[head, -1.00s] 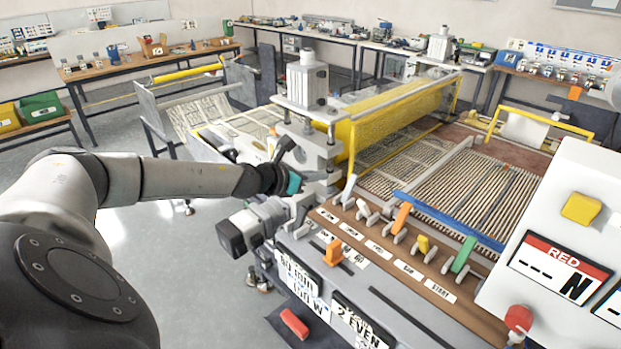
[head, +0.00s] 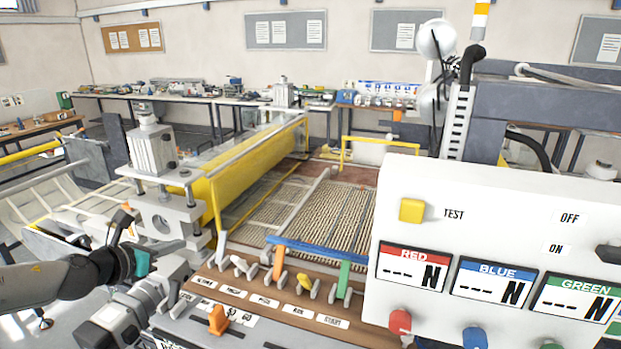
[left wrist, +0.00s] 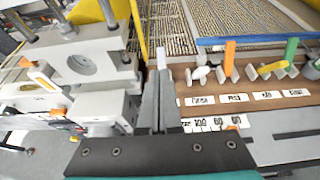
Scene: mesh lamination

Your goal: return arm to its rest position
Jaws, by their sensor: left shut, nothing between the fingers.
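My left arm comes in at the lower left of the head view. Its left gripper (head: 172,249), with a teal band at its base, is beside the grey press block (head: 167,218) at the machine's near left corner. In the left wrist view the two grey fingers (left wrist: 160,92) lie together with nothing between them. They point toward the left end of the wooden lever panel (left wrist: 240,88), between it and the press block (left wrist: 85,65). Whether the fingertips touch anything I cannot tell. My right gripper is not in view.
Several levers stand on the panel, including an orange one (head: 278,262) and a green one (head: 344,278). A white control box (head: 500,235) fills the right. Behind are a yellow guard (head: 255,165) and wire mesh (head: 330,208). Some open floor shows at the lower left.

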